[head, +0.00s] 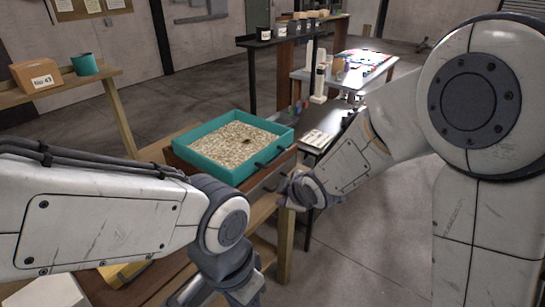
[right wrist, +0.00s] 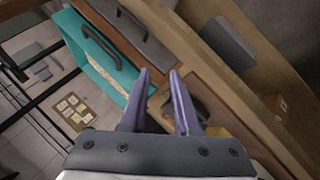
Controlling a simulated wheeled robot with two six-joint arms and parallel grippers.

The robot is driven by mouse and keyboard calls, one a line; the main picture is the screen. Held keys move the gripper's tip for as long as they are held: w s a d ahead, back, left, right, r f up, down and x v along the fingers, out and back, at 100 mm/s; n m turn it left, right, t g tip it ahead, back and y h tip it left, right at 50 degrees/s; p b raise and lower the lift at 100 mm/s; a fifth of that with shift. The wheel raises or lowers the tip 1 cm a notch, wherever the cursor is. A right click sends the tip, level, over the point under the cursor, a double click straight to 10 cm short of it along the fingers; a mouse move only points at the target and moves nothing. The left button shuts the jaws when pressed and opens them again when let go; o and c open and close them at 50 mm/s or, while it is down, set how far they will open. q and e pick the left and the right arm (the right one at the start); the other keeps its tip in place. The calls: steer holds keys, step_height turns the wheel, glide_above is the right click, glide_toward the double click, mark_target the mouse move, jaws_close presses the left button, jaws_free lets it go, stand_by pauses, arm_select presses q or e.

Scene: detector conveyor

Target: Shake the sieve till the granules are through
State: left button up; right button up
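The sieve (head: 192,158) is a teal rectangular tray with a dark handle on its front right side.
A grey drawer front (right wrist: 135,32) with a dark handle lies below the sieve. A shelf (head: 65,84) at the left holds a cardboard box (head: 37,76) and a teal cup (head: 84,64). Tables with small items stand behind. Floor at right is clear.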

mark_target(277, 160)
steer(key=w+f+n+t+y, duration=0.1)
steer(key=w+n+t, duration=0.1)
steer(key=w, duration=0.4)
steer(key=w+f+n+t+y+p, duration=0.1)
steer(key=w+n+y, duration=0.1)
steer(key=w+n, duration=0.2)
steer(key=w+a+f+n+t+y+p, duration=0.1)
steer(key=w+n+t, duration=0.1)
steer(key=w, duration=0.7)
steer(key=shift+w+f+n+t+y, duration=0.3)
steer(key=shift+f+n, duration=0.1)
steer(key=shift+n, duration=0.1)
steer(key=shift+x, duration=0.85)
jaws_close()
steer(key=shift+d+f, duration=0.1)
